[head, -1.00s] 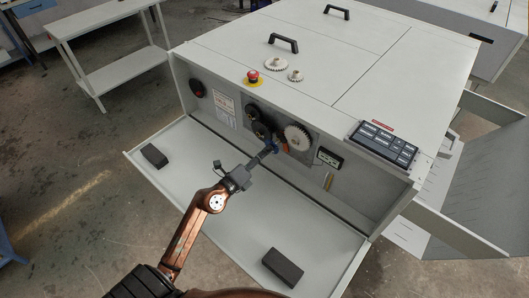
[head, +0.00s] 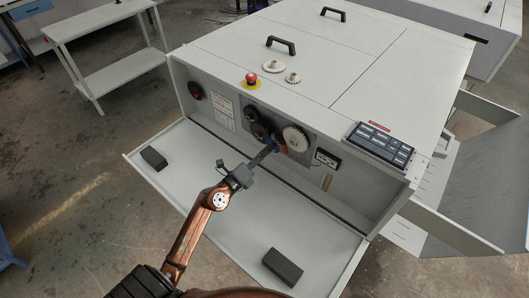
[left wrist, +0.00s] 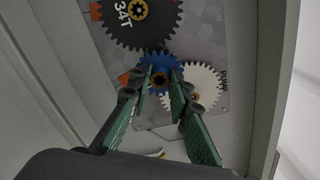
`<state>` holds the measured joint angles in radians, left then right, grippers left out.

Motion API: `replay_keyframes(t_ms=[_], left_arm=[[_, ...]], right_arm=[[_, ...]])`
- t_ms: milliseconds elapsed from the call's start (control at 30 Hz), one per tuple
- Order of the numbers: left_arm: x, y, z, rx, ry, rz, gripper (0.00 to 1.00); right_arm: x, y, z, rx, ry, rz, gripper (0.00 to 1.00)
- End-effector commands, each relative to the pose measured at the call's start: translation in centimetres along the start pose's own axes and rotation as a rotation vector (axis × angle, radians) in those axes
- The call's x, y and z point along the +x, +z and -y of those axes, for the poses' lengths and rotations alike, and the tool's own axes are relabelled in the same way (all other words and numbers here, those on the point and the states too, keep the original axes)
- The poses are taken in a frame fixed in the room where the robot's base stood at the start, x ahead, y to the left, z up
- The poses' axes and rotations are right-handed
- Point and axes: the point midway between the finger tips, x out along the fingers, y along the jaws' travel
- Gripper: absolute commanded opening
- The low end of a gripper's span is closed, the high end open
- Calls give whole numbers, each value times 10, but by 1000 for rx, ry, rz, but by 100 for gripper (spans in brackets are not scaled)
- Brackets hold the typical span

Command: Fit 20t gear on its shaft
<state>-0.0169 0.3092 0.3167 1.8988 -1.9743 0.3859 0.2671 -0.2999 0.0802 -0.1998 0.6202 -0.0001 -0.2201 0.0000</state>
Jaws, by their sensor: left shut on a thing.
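The small blue gear (left wrist: 155,62), which I take for the 20t gear, is between the fingertips of my left gripper (left wrist: 159,95). My left gripper also shows in the head view (head: 273,148), reaching the gear panel (head: 315,147) inside the open front. It is shut on the blue gear. In the left wrist view the blue gear lies between a large dark gear marked 34T (left wrist: 142,20) and a white gear (left wrist: 207,82). A dark hole or shaft end shows at its middle; I cannot tell whether it is around its shaft. My right gripper is not in view.
Dark gears (head: 253,113) and a large white gear (head: 297,137) sit on the panel. Two loose white gears (head: 273,67) and a red stop button (head: 251,78) are on the machine top. Dark blocks (head: 283,267) lie on the fold-down shelf (head: 215,255), otherwise mostly clear.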

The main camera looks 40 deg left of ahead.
Motion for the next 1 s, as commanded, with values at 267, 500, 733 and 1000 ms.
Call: replay_keyframes(t_ms=[267, 500, 733, 1000], left_arm=[[7, 0, 1, 0, -1, 0, 0], [13, 0, 1, 0, -1, 0, 0], [18, 0, 1, -1, -1, 0, 0], [23, 0, 0, -1, -1, 0, 22]], right_arm=[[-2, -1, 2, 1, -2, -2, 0], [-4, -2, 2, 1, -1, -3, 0], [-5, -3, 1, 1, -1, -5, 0], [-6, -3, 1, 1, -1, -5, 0]])
